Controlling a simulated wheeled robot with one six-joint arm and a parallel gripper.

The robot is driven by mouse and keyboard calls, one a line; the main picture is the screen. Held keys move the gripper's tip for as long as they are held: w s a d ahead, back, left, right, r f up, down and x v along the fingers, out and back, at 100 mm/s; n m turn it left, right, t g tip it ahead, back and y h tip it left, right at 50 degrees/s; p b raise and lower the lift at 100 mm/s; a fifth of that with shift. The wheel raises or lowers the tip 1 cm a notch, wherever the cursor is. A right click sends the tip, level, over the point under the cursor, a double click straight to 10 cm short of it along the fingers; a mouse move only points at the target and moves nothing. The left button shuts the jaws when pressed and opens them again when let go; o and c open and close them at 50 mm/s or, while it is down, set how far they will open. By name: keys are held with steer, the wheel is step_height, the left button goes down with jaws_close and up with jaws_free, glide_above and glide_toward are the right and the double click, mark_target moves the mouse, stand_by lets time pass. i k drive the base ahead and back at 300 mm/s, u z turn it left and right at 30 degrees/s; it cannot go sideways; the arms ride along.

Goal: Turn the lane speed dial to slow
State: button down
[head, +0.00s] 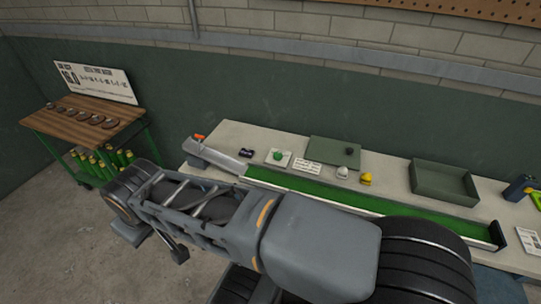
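The green lane (370,206) runs along the front of the pale bench, with a grey ramp (220,158) and a small orange part (199,137) at its left end. I cannot tell for sure which item is the speed dial. A small dark knob-like piece (349,151) sits on a flat grey-green plate (326,148) behind the lane. A round green piece (277,155) sits on a white square (285,162) to its left. No pointer or setting is readable. My large grey arm crosses the foreground and covers the lane's near side. I see no gripper fingers.
A white ball (342,172), a yellow ball (366,179), a dark item (246,153) and a printed card (307,164) lie behind the lane. A wooden-topped table (62,122) holds several discs.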

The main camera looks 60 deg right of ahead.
mark_target(278, 156)
steer(key=z, duration=2.2)
